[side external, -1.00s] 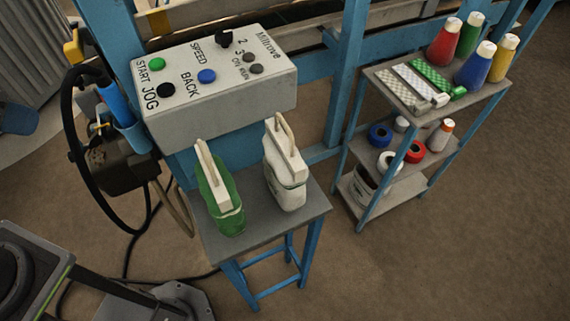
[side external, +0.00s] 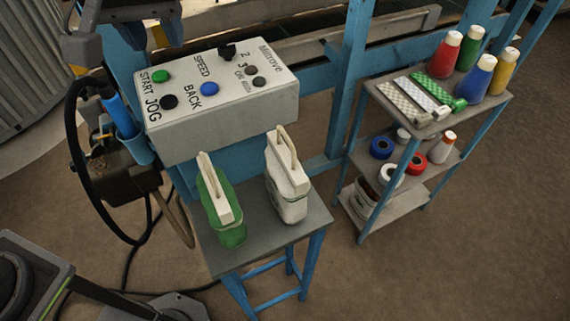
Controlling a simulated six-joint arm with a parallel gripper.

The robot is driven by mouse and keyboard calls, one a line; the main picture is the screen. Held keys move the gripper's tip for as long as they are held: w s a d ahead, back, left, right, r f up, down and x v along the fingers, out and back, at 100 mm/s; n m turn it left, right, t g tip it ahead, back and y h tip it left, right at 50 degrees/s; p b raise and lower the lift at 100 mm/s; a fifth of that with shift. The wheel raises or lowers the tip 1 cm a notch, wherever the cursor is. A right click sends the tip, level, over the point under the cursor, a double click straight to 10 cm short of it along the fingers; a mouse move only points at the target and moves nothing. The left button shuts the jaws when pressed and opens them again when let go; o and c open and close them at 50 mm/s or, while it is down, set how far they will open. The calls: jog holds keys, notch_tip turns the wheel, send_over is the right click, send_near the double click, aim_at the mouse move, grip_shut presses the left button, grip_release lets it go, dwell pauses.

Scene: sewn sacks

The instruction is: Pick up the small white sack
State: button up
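The small white sack (side external: 289,205) stands upright on a small grey-topped stool (side external: 262,250), toward its right side. It has a pale, raised flat top edge with a loop. A green sack (side external: 229,228) with a similar pale top stands on the stool to its left, with a gap between them. Nothing is touching the white sack. A dark grey part enters at the top left edge, far from the sacks; I cannot tell whether it belongs to my gripper.
A control box (side external: 222,105) with coloured buttons is just behind the sacks. A blue post (side external: 346,75) rises behind right. A shelf rack (side external: 440,105) with thread cones and tape rolls stands at the right. Cables hang at the left. The brown floor at lower right is clear.

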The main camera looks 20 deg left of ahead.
jog(key=w+d+f+n, duration=0.1)
jog(key=d+f+n, duration=0.1)
jog(key=d, duration=0.7)
jog(key=n+y, duration=0.2)
send_near(287, 135)
jog(key=x, duration=1.2)
jog(key=shift+a+f, duration=0.1)
jog(key=shift+f, duration=0.1)
jog(key=shift+c, duration=0.4)
grip_shut()
jog(key=shift+r, duration=0.15)
